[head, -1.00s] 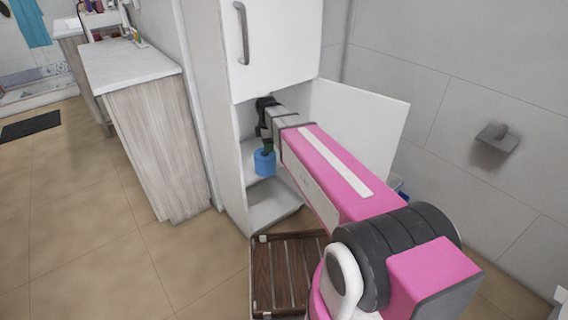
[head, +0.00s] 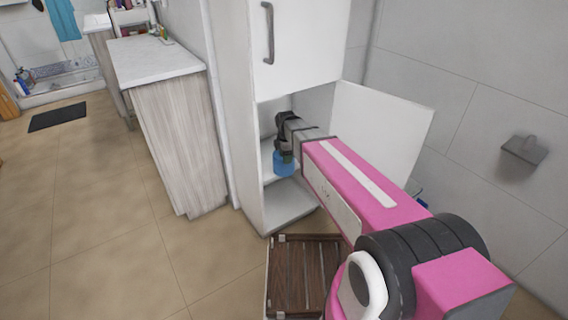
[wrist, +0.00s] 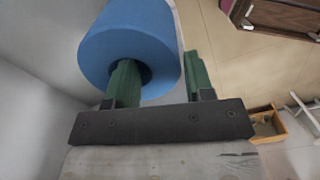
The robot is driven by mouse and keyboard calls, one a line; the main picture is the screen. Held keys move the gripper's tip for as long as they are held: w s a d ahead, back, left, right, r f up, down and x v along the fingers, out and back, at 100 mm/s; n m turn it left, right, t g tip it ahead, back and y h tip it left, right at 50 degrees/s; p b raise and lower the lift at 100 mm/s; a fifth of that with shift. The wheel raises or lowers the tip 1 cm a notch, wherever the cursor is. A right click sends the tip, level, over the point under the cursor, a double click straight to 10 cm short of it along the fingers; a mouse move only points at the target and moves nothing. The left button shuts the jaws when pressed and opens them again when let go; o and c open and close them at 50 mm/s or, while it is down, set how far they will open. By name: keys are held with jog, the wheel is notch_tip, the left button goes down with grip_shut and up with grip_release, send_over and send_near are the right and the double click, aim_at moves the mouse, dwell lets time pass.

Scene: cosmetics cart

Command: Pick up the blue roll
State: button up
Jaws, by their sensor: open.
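The blue roll (head: 284,166) stands on a shelf inside the open white cabinet (head: 288,212). In the wrist view the roll (wrist: 105,45) fills the upper left, with its dark centre hole facing the camera. My gripper (wrist: 160,68) is open, with two green fingers. The left finger lies at the hole and seems to reach into it; the right finger is outside the roll, on its right side. The roll's wall lies between them. In the head view my gripper (head: 286,150) is directly above the roll, and its fingertips are partly hidden.
The cabinet's lower door (head: 385,135) stands open to the right of my arm; its upper door (head: 300,45) is shut. A brown slatted wooden piece (head: 300,270) lies on the floor in front. A counter (head: 160,60) stands left, with open floor before it.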

jog(key=shift+f, duration=0.35)
grip_shut()
